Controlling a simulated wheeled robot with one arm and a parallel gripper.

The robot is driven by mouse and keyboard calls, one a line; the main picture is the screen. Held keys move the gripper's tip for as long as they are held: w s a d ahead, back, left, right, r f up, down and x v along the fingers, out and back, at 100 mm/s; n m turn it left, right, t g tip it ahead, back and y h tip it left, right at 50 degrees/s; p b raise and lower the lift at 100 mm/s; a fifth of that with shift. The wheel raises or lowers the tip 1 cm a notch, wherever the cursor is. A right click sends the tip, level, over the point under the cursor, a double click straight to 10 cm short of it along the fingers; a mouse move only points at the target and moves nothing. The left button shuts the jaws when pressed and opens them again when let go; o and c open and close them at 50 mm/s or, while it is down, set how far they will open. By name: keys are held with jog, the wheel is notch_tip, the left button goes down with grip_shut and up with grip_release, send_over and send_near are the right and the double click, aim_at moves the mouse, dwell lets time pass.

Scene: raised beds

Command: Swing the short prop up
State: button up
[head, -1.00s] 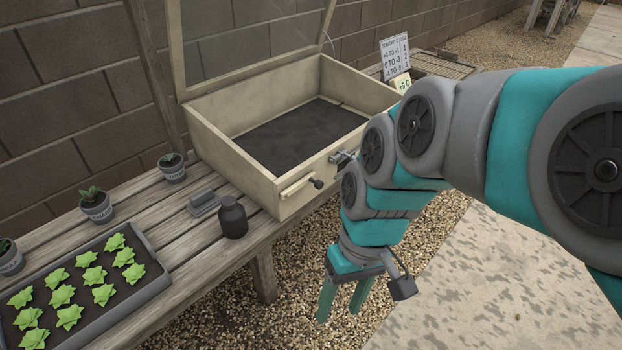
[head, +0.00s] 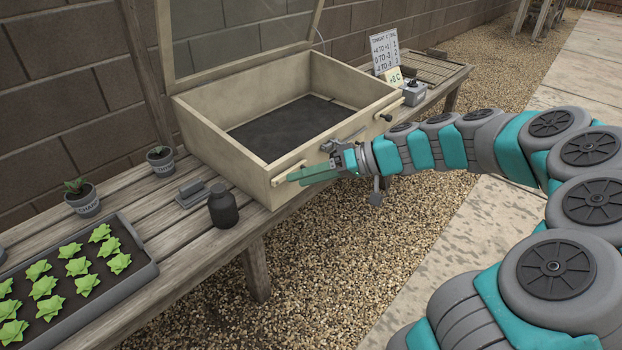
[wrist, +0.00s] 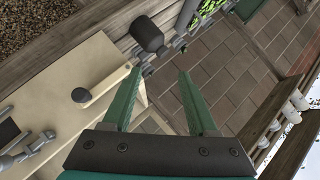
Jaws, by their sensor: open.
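The short prop (head: 287,172) looks like a short cream wooden bar lying along the front wall of the cold frame (head: 232,158), near its left corner. My gripper (head: 296,177) is open in front of this wall, with its teal fingers pointing left and partly covering the bar. The dark knob at the bar's right end is hidden behind my gripper in the head view. In the wrist view my open fingers (wrist: 160,100) have nothing visibly held between them; a dark knob (wrist: 81,95) stands on the cream wall to their left. Whether the fingers touch the bar, I cannot tell.
The glazed lid (head: 240,35) stands raised. A metal latch (head: 340,141) is at the front wall's middle, with another dark knob (head: 387,117) farther right. A dark bottle (head: 222,207) and lettuce tray (head: 150,275) are on the bench. Gravel in front is clear.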

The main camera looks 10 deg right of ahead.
jog(key=w+d+f+m+t+b, duration=0.1)
jog(key=w+d+f+t, duration=0.15)
jog(key=d, duration=0.25)
jog(key=w+d+f+m+t, duration=0.1)
jog(key=w+d+f, duration=0.1)
jog(key=w+d, duration=0.2)
jog(key=x, duration=0.7)
jog(key=shift+w+f, duration=0.15)
jog(key=shift+w, duration=0.15)
grip_shut()
dwell(0.7)
